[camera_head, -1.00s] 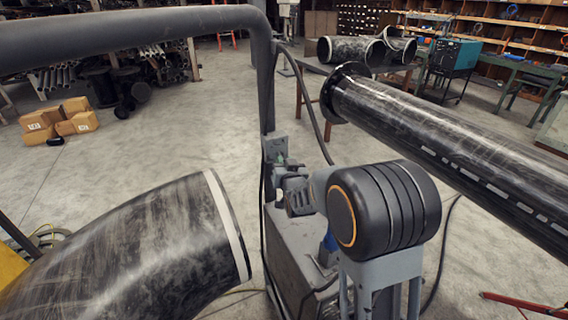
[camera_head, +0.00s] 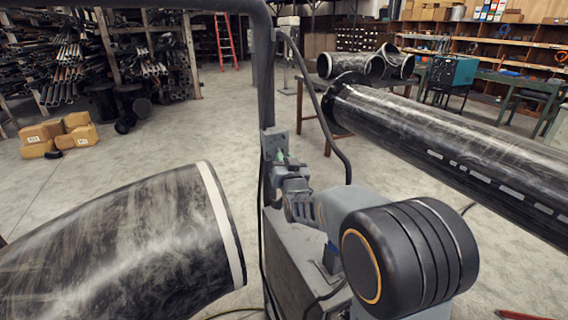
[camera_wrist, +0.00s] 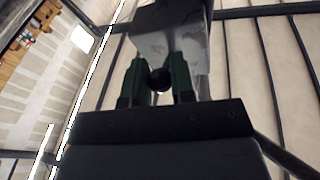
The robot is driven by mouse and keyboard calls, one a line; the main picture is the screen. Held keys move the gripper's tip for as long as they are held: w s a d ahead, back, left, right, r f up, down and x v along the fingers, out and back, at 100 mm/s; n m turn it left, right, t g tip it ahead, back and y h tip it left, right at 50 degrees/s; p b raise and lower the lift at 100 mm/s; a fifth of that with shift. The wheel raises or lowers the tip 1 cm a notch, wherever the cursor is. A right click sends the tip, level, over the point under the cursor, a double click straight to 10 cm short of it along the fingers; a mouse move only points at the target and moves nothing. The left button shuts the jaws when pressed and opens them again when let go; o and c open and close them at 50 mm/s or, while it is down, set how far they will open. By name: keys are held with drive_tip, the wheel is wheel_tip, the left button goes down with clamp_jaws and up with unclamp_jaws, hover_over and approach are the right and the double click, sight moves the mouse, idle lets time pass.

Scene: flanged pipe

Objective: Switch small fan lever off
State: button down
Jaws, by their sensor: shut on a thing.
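A small grey switch box (camera_head: 274,141) is fixed to the dark vertical post. In the wrist view the grey box (camera_wrist: 172,35) fills the top centre. My gripper (camera_head: 281,159) is right up against the lower part of the box. In the wrist view the two green fingers of my gripper (camera_wrist: 159,82) stand on either side of a small dark round lever end (camera_wrist: 160,78) below the box, and are shut on it. The rest of the lever is hidden by the fingers and the box, so its exact angle cannot be told.
A large dark pipe elbow (camera_head: 120,250) with a pale rim lies at the left front. A long black flanged pipe (camera_head: 450,140) runs along the right. A dark cable (camera_head: 325,120) loops beside the post. Cardboard boxes (camera_head: 60,135) sit on open floor at the left.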

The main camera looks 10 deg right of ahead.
drive_tip(key=c, duration=1)
unclamp_jaws()
drive_tip(key=shift+o, duration=0.2)
drive_tip(key=shift+s, duration=0.1)
drive_tip(key=s+f+b, duration=0.2)
drive_tip(key=s, duration=1.1)
drive_tip(key=shift+s+a+b, duration=0.2)
drive_tip(key=shift+b, duration=0.2)
drive_tip(key=s+f+g, duration=0.1)
drive_tip(key=f+g, duration=0.2)
drive_tip(key=f, duration=0.1)
drive_tip(key=s+f+n+g, duration=0.1)
drive_tip(key=s+f+g, duration=0.1)
drive_tip(key=f+g, duration=0.1)
drive_tip(key=s+a+f+n+g+y+p, duration=0.1)
drive_tip(key=s+f+g, duration=0.1)
drive_tip(key=f+g, duration=0.2)
drive_tip(key=shift+s+f, duration=0.15)
drive_tip(key=shift+f, duration=0.2)
drive_tip(key=s+d+r+g+p, duration=0.1)
drive_tip(key=s+r+g+p, duration=0.3)
drive_tip(key=s, duration=0.6)
drive_tip(key=shift+s+n+g, duration=0.4)
drive_tip(key=shift+g, duration=0.7)
